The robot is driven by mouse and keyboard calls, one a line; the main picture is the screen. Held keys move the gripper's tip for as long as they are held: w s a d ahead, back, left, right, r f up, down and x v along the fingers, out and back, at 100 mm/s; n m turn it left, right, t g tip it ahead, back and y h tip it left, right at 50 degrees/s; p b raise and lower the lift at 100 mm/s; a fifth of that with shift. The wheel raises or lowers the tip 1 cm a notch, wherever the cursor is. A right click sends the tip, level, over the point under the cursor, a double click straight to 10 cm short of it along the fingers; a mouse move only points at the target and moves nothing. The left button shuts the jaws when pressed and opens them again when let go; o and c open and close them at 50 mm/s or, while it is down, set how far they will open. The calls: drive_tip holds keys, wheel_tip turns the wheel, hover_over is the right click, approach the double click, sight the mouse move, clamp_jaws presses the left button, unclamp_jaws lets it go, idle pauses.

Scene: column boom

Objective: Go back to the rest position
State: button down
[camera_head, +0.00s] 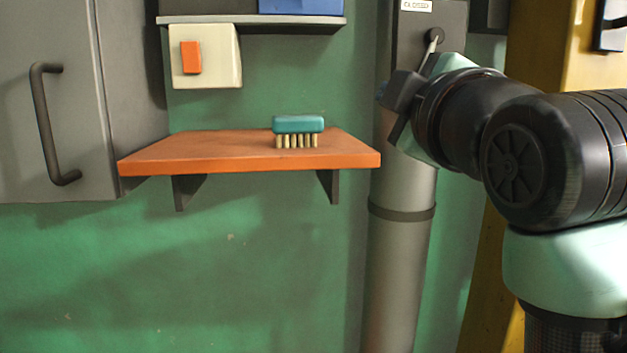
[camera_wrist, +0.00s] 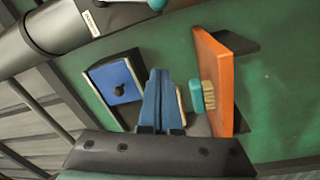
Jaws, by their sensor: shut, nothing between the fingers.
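My gripper (camera_head: 388,92) is in front of the grey column at the right of the head view, right of the orange shelf and apart from it. In the wrist view its two blue-grey fingers (camera_wrist: 158,76) stand together, shut, with nothing seen between them. The fingertips are partly hard to make out in the head view. My arm is bent and reaches in from the right.
A teal brush (camera_head: 298,125) with pale bristles stands on the orange shelf (camera_head: 200,160). Above is a cream box (camera_head: 218,70) with an orange switch. A grey cabinet (camera_head: 50,120) is at left. A dark panel (camera_head: 415,30) with a lever is behind my wrist.

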drive_tip(key=s+a+r+m+t, duration=0.2)
drive_tip(key=s+a+m+t, duration=0.6)
drive_tip(key=s+a+m, duration=0.4)
drive_tip(key=s+m, duration=0.1)
drive_tip(key=s, duration=0.3)
drive_tip(key=shift+a+m+h+b, duration=0.25)
drive_tip(key=shift+m+h+b, duration=0.05)
drive_tip(key=shift+m+b, duration=0.1)
